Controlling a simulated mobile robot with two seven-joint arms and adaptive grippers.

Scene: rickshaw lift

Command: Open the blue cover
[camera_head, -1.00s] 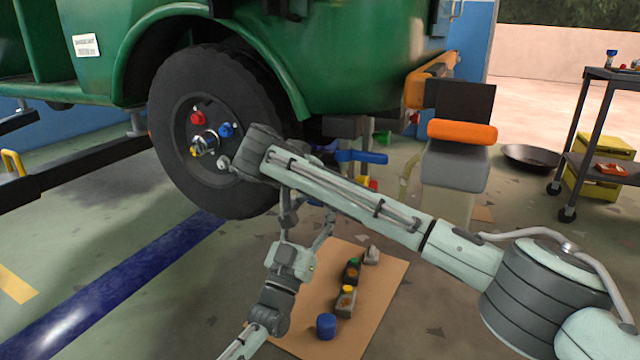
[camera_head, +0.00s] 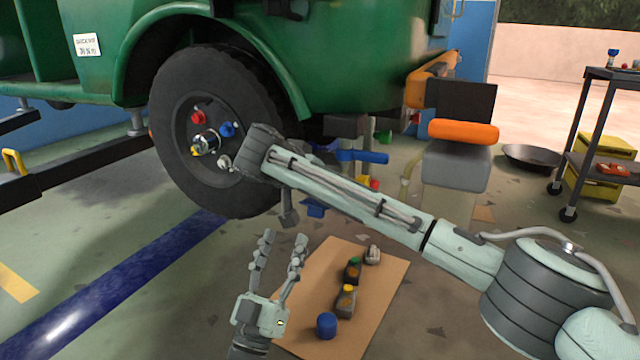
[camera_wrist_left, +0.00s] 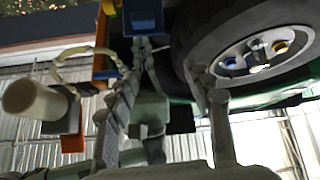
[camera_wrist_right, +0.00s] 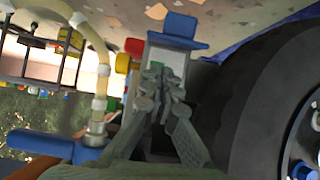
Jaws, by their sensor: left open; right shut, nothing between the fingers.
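The likely blue cover (camera_head: 317,208) hangs low behind my right arm, right of the wheel; the arm hides part of its surroundings. In the right wrist view, this blue piece (camera_wrist_right: 180,27) sits at the end of a pale box. My right gripper (camera_wrist_right: 162,75) is shut and empty, its fingertips in front of that box; contact is unclear. The blue piece also shows at the top of the left wrist view (camera_wrist_left: 143,18). My left gripper (camera_head: 283,240) is open and empty, pointing up below the wheel, apart from the blue piece.
The large wheel (camera_head: 181,166) of the green vehicle (camera_head: 345,65) stands close to both grippers. A blue handle (camera_head: 366,157) lies behind my right arm. Cardboard (camera_head: 381,290) on the floor holds bottles and a blue-topped jar (camera_head: 326,325). A cart (camera_head: 600,130) stands at far right.

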